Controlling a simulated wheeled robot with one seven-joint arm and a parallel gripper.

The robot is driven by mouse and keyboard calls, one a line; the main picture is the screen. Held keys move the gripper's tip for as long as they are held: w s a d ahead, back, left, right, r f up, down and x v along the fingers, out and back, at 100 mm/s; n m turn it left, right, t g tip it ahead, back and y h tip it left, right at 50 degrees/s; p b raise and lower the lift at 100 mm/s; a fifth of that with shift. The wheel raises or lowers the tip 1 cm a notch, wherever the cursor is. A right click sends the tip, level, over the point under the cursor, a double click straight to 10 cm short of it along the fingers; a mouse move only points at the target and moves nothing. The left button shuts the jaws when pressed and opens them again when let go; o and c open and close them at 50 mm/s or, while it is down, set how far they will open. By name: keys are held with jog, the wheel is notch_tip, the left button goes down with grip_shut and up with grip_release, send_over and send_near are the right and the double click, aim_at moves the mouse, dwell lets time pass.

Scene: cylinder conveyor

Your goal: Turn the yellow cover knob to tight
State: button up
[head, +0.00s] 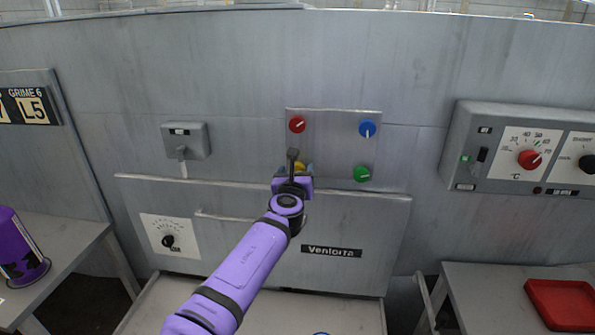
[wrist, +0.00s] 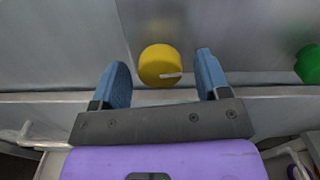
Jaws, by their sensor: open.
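The yellow knob (wrist: 160,64) shows whole in the wrist view, a round knob with a pale pointer mark directed to the right. Nothing is between the fingers but the knob, and I see gaps on both sides.
The panel also bears a red knob (head: 297,124), a blue knob (head: 367,128) and a green knob (head: 361,174). A ledge (wrist: 270,92) runs just below the yellow knob. A temperature control box (head: 459,172) is at right, a small switch box (head: 186,140) at left.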

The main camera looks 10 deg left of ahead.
jog(key=c, duration=0.9)
jog(key=shift+m, duration=0.3)
jog(key=shift+f+m, duration=0.15)
jog(key=shift+m, duration=8.95)
